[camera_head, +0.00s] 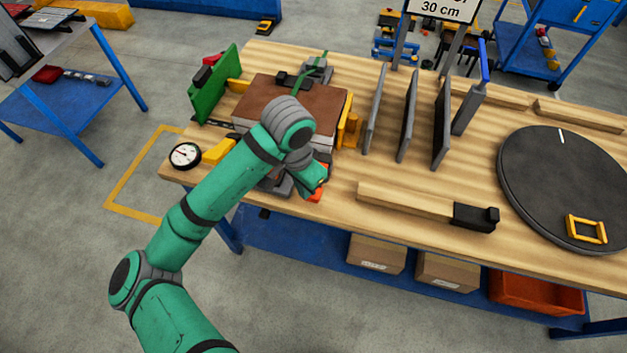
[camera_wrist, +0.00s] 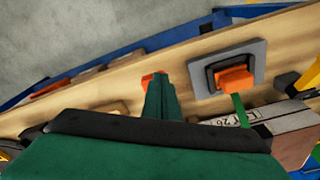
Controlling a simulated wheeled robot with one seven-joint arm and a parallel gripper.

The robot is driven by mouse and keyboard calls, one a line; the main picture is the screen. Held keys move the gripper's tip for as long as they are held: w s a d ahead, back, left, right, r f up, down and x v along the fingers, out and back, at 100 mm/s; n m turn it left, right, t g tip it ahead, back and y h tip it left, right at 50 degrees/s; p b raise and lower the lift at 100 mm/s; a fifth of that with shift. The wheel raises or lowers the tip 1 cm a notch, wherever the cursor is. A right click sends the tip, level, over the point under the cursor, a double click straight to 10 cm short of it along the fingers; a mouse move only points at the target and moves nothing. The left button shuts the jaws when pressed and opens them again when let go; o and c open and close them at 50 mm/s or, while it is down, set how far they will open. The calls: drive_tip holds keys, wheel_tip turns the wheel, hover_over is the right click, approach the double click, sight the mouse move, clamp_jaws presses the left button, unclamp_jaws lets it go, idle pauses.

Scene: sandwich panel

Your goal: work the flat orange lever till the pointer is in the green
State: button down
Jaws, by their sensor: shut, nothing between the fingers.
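A second orange part (camera_wrist: 235,78) sits in a grey frame, right of and apart from the fingers. My gripper is shut and empty. The round white dial (camera_head: 186,155) stands at the bench's left corner; its pointer and colours are too small to read.
A brown-topped block (camera_head: 300,105) lies in a fixture behind my arm, with a green plate (camera_head: 213,85) at its left. Upright grey panels (camera_head: 407,115) stand to the right.

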drive_tip(key=shift+s+a, duration=0.2)
drive_tip(key=shift+a, duration=0.05)
drive_tip(key=shift+w, duration=0.1)
drive_tip(key=shift+r, duration=0.1)
wheel_tip(320, 180, up, 11)
drive_tip(key=shift+s+a, duration=0.35)
drive_tip(key=shift+s, duration=0.1)
drive_tip(key=shift+f, duration=0.2)
drive_tip(key=shift+w, duration=0.15)
idle(0.8)
